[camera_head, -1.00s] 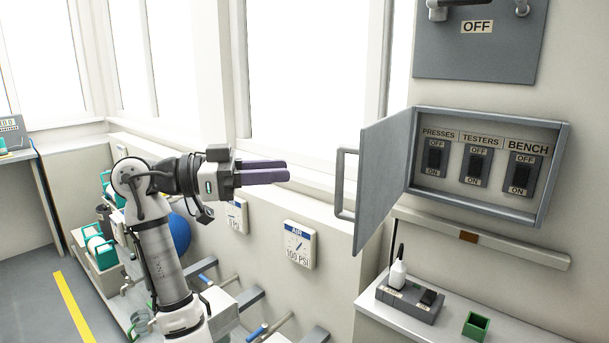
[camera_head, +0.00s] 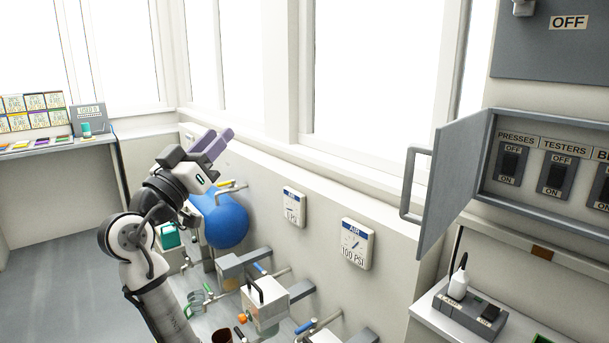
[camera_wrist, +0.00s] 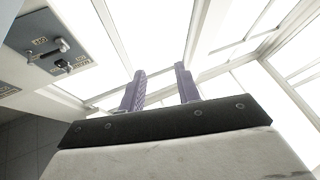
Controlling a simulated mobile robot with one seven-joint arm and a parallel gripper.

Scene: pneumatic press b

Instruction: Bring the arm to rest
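My gripper (camera_head: 220,140) is at the left of the head view, raised and pointing up toward the windows. Its two purple fingers stand apart with nothing between them. In the wrist view the gripper (camera_wrist: 161,72) shows the same gap, with bright windows behind it. My arm is bent at the elbow and touches nothing that I can see.
An open cabinet door (camera_head: 454,180) with a handle juts out at the right, beside breaker switches (camera_head: 557,176). A blue ball-shaped tank (camera_head: 226,222), pipes and a gauge sign (camera_head: 357,244) line the wall near my arm. The floor (camera_head: 60,270) at left is clear.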

